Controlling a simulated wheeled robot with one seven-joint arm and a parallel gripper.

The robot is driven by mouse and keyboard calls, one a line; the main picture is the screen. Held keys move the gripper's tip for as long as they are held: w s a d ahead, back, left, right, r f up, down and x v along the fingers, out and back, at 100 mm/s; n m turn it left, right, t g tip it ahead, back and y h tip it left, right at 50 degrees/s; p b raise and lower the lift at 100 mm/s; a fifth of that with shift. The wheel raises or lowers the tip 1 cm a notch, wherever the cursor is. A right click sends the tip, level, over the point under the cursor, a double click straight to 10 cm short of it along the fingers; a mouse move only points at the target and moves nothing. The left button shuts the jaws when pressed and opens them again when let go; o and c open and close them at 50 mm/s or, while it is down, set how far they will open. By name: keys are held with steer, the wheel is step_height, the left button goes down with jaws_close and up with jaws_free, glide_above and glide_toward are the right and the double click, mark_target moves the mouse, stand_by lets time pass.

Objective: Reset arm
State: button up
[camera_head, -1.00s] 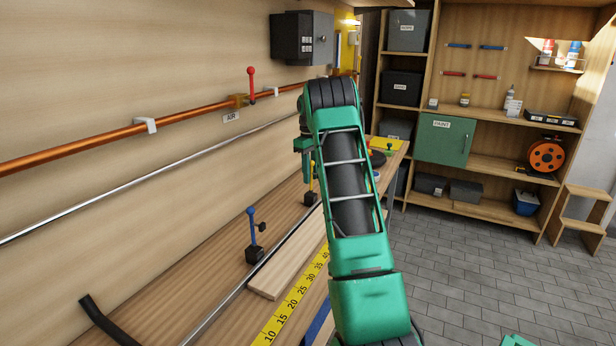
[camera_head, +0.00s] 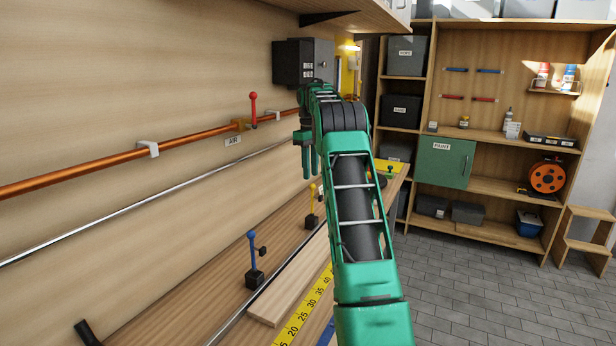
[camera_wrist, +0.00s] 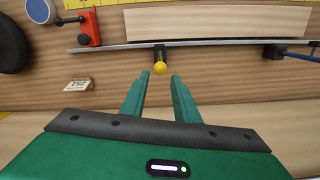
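My gripper (camera_head: 308,160) hangs at the far end of my green arm, above the workbench (camera_head: 185,318) and near the back wall. In the wrist view its two green fingers (camera_wrist: 160,80) stand apart with nothing between them. A lever with a yellow knob (camera_wrist: 160,68) shows just beyond the fingertips in that view. It also shows in the head view (camera_head: 312,190), upright on a black base. I cannot tell its exact distance from the fingers.
A blue-knobbed lever (camera_head: 252,258) stands nearer on the bench. A wooden board (camera_head: 290,285) and yellow measuring tape (camera_head: 305,312) lie along it. A copper pipe with a red-handled valve (camera_head: 253,108) and a grey box (camera_head: 302,62) are on the wall. Open floor lies right.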

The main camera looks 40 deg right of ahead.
stand_by(0.4)
steer(key=s+a+r+m, duration=0.2)
steer(key=s+a, duration=0.7)
steer(key=a, duration=0.1)
steer(key=s+a+r+m, duration=0.2)
steer(key=s+a+r, duration=0.1)
steer(key=s+a, duration=0.6)
steer(key=s+a+f+m, duration=0.1)
steer(key=s+a+f, duration=0.3)
steer(key=s, duration=0.4)
steer(key=s+a+f+m, duration=0.1)
steer(key=s+a+f, duration=0.3)
steer(key=s+a, duration=0.2)
steer(key=s+a+f+m, duration=0.1)
steer(key=s+a+f, duration=0.3)
steer(key=s, duration=0.6)
steer(key=shift+s+a+m, duration=0.15)
steer(key=shift+a+m, duration=0.25)
